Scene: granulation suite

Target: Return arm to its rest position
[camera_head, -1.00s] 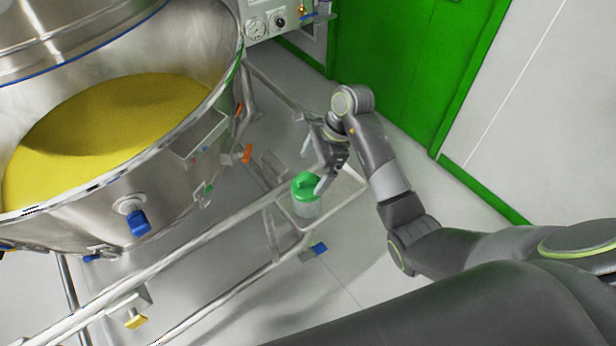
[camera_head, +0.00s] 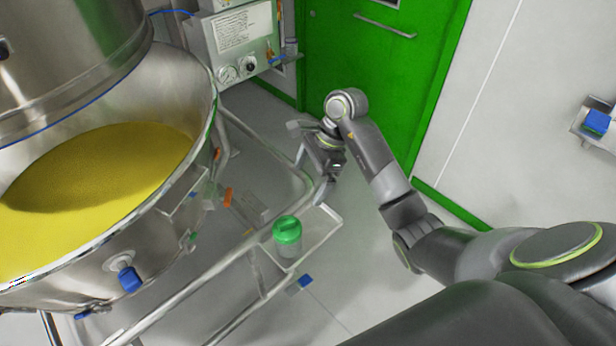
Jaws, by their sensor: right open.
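My right arm comes in from the lower right and bends at the elbow. My right gripper (camera_head: 311,174) is open and empty, above and slightly beyond a small tray (camera_head: 318,240) fixed to the vessel's frame. A jar with a green lid (camera_head: 287,229) and a clear body stands upright on that tray. The gripper's fingers are apart from the jar. My left gripper is not in view.
A large steel vessel (camera_head: 150,240) with yellow powder (camera_head: 95,175) fills the left. Its tubular frame runs close below the gripper. A control box (camera_head: 233,45) stands behind. A green door (camera_head: 375,70) and a wall holder with a blue item (camera_head: 597,122) are beyond. Floor right of the tray is clear.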

